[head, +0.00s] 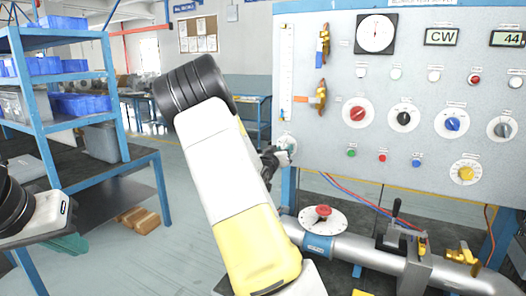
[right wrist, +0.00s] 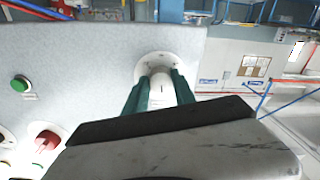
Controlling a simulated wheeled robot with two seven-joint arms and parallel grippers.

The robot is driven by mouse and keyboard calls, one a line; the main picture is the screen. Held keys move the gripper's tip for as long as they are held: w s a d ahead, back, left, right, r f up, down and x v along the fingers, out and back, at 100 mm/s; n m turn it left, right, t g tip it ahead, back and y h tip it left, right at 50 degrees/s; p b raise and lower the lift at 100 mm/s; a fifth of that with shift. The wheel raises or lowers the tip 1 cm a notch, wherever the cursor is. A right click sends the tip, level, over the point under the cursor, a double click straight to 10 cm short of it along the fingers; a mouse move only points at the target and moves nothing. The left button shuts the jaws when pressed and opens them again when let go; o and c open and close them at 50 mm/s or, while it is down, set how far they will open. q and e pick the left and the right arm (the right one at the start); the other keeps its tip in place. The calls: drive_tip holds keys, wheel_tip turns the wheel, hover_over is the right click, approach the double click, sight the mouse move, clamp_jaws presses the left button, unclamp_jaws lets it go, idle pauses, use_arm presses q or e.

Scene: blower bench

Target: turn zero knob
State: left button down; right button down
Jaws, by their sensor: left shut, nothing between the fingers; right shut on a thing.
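The zero knob (head: 288,142) is a small pale knob on a round white plate at the lower left edge of the grey panel (head: 330,170). In the right wrist view the knob (right wrist: 161,88) stands between two green fingers. My right gripper (head: 277,157) reaches it from below and left, and its fingers (right wrist: 158,92) are shut on the knob's sides. The knob's label is not readable. My left gripper (head: 68,245) is at the far left, away from the panel, shut and empty, with only part of it showing.
The panel carries a round dial gauge (head: 375,34), a red knob (head: 358,112), a black knob (head: 404,117) and small buttons. Yellow-handled valves (head: 321,97) stand near its left side. A pipe (head: 360,250) with a red-knobbed disc (head: 323,212) runs below. A blue shelf (head: 50,40) stands left.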

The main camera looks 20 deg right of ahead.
drive_tip(key=n, duration=1.1)
drive_tip(key=shift+r+g, duration=0.1)
drive_tip(key=shift+g, duration=0.2)
idle(0.4)
drive_tip(key=c, duration=1)
unclamp_jaws()
drive_tip(key=shift+c, duration=0.2)
drive_tip(key=v, duration=0.7)
drive_tip(key=shift+s+a, duration=0.25)
drive_tip(key=shift+s, duration=0.1)
